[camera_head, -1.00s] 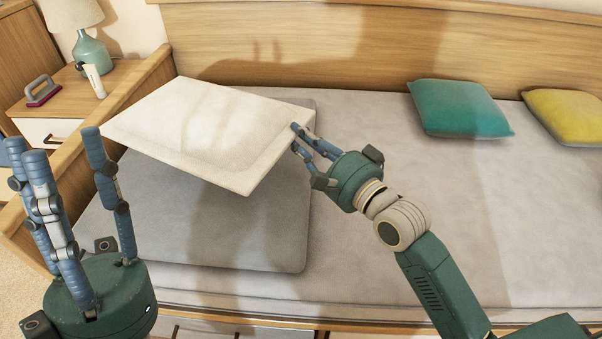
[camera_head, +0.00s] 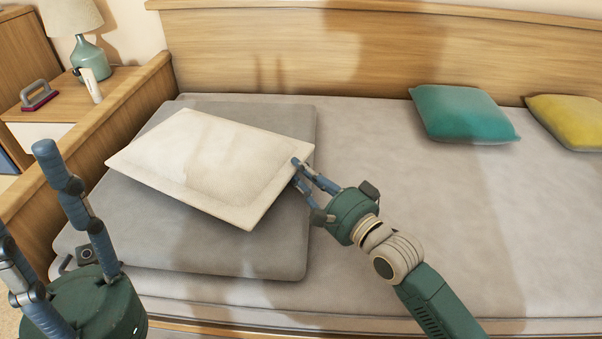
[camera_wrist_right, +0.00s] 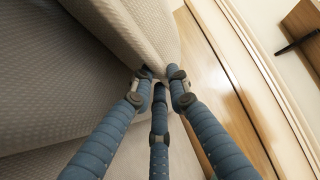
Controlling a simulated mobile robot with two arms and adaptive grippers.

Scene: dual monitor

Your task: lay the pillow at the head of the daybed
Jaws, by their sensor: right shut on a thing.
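The white pillow (camera_head: 215,165) is over the grey square cushion (camera_head: 220,247) at the left end of the daybed (camera_head: 400,205). It lies nearly flat and slightly tilted; whether its underside touches the cushion I cannot tell. My right gripper (camera_head: 303,172) is shut on the pillow's right edge. In the right wrist view, the right gripper's fingers (camera_wrist_right: 158,85) meet at the pillow's edge (camera_wrist_right: 140,40). My left gripper (camera_head: 45,205) is at the lower left, partly cut off by the frame, with its fingers spread apart and holding nothing.
A teal cushion (camera_head: 462,114) and a yellow cushion (camera_head: 570,120) lie at the right against the wooden backrest (camera_head: 300,50). The wooden end panel (camera_head: 140,105) stands left of the pillow. A lamp (camera_head: 88,50) stands on a side table beyond. The daybed's middle is clear.

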